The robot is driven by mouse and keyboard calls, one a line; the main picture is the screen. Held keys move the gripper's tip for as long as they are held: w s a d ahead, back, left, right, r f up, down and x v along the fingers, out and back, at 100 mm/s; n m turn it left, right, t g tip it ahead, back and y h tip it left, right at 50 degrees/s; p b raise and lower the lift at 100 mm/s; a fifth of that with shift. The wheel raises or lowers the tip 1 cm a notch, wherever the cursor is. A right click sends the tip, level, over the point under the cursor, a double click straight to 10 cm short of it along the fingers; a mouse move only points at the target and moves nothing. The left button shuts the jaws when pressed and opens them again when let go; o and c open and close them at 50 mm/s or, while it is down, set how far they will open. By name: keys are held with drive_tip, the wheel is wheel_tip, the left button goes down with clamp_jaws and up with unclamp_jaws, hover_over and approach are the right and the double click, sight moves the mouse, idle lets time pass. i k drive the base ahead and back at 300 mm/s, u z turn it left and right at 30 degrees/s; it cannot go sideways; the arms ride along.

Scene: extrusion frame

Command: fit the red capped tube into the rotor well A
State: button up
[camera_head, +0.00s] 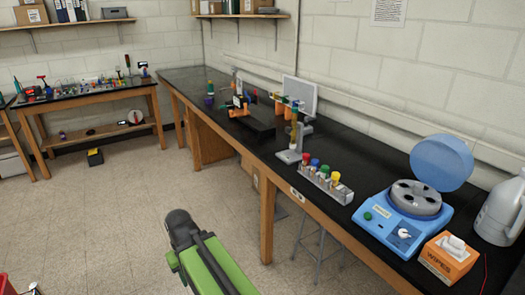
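The red capped tube (306,158) stands upright at the left end of a grey rack (326,185) on the black bench. Its lower part is hidden by the rack. The blue centrifuge (378,219) stands to the right of the rack with its round lid (441,162) raised. Its grey rotor (416,198) is exposed and has several dark wells; I cannot read which one is A. My green and black arm shows at the bottom, in front of the bench and apart from the rack. No gripper fingers show.
An orange wipes box (447,259) and a grey jug (499,212) are by the centrifuge.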

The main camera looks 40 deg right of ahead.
sight(417, 198)
drive_tip(key=z, duration=0.15)
drive_tip(key=i, duration=1.9)
drive_tip(key=z, duration=0.55)
drive_tip(key=k, duration=0.75)
drive_tip(key=z, duration=0.1)
drive_tip(key=i, duration=0.9)
drive_tip(key=u, duration=0.1)
